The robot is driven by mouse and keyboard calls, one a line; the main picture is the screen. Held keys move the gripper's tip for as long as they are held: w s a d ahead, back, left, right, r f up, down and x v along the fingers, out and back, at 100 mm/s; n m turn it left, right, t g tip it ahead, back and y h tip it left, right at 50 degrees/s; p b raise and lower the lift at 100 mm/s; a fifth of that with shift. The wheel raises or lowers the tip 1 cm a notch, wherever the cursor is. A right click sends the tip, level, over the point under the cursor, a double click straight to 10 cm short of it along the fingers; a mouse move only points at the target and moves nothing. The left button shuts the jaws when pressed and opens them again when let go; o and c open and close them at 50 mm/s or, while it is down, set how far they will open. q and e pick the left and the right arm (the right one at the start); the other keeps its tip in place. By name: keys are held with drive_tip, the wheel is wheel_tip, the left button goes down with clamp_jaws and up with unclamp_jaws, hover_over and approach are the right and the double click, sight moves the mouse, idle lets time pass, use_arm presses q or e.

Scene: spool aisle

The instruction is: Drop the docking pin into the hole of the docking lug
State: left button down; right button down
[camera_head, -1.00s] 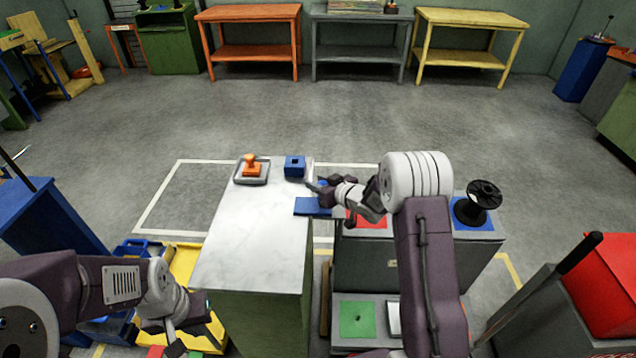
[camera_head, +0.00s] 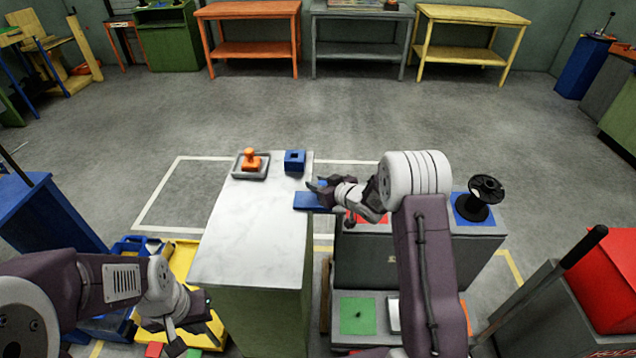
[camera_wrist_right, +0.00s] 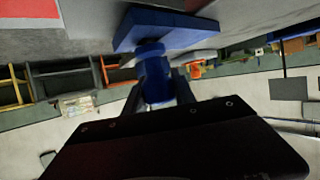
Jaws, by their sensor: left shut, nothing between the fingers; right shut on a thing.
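A blue docking pin (camera_wrist_right: 155,82) is between the fingers of my right gripper (camera_wrist_right: 160,92) in the right wrist view. A flat blue plate, seemingly the docking lug (camera_wrist_right: 165,30), lies at the pin's end there. I cannot tell whether the pin's end is inside its hole. In the head view the lug (camera_head: 309,202) sticks out from the grey cart towards the white table. My right gripper (camera_head: 316,188) is shut just over the lug and mostly hides the pin. My left gripper (camera_head: 184,335) is shut and empty at the lower left, beside the table.
The white table (camera_head: 252,235) holds a blue block with a square hole (camera_head: 294,161) and a grey tray with an orange knobbed piece (camera_head: 252,160). The grey cart (camera_head: 380,238) carries a black spool (camera_head: 484,192). Yellow and blue bins (camera_head: 182,262) stand left. Floor beyond is clear.

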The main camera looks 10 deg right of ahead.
drive_tip(key=shift+f, duration=0.3)
drive_tip(key=c, duration=0.9)
unclamp_jaws()
drive_tip(key=shift+c, duration=0.2)
drive_tip(key=v, duration=0.9)
drive_tip(key=shift+a+r, duration=0.1)
